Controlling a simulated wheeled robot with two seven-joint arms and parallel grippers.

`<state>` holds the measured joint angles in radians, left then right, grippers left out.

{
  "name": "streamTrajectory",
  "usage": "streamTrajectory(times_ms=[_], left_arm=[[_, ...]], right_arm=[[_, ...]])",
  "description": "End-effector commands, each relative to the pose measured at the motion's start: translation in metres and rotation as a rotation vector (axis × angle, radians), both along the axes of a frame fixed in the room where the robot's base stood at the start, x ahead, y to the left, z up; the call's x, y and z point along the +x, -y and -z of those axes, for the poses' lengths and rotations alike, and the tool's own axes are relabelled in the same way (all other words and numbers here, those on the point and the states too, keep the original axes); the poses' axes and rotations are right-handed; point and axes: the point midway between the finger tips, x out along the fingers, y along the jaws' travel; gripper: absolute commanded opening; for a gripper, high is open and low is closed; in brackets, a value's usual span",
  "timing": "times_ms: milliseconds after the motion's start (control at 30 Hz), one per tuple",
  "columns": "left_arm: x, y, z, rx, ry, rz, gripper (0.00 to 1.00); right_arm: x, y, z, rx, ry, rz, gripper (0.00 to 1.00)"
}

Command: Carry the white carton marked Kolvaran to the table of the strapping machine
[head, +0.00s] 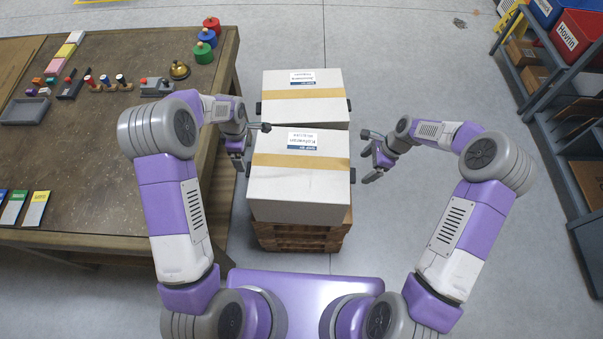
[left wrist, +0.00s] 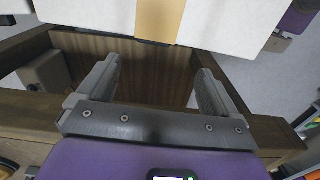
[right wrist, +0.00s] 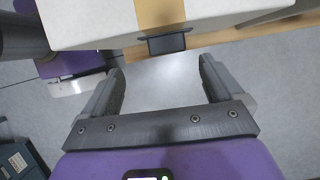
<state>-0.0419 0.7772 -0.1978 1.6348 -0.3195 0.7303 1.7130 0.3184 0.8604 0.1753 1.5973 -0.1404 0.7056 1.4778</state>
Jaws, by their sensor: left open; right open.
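The white carton marked Kolvaran (head: 300,195), with a tan tape band and a top label, is the nearer of two cartons on a wooden pallet (head: 300,235). Black handles stick out of its sides. My left gripper (head: 257,150) is open and empty beside its left side. In the left wrist view the carton's side (left wrist: 215,22) is just beyond the open fingers. My right gripper (head: 366,157) is open and empty, a little apart from its right side. The right wrist view shows a black handle (right wrist: 166,44) ahead of the fingers. I cannot make out a strapping machine.
A second white carton (head: 280,85) stands directly behind. A brown workbench (head: 110,160) with small coloured items and a brass bell (head: 179,69) is close on the left. A grey shelf rack (head: 515,80) with bins is on the right. The floor between pallet and rack is clear.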

Motion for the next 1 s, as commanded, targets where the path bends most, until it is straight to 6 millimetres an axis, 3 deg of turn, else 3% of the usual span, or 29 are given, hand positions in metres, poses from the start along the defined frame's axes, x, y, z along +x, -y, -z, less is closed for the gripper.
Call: streamTrajectory(times_ms=[33, 200, 733, 1000], left_arm=[[0.000, 0.000, 0.013, 0.000, 0.000, 0.001, 0.94], [0.000, 0.000, 0.028, -0.001, 0.000, 0.001, 0.94], [0.000, 0.000, 0.034, -0.001, -0.001, 0.002, 0.94], [-0.001, 0.000, 0.072, -0.001, -0.003, 0.001, 0.94]], right_arm=[[0.000, 0.000, 0.013, 0.000, 0.000, -0.001, 0.94], [0.000, 0.000, 0.028, 0.000, 0.000, -0.001, 0.94], [0.000, -0.002, 0.033, 0.000, 0.000, -0.002, 0.94], [-0.001, -0.017, 0.069, 0.001, -0.002, -0.003, 0.94]])
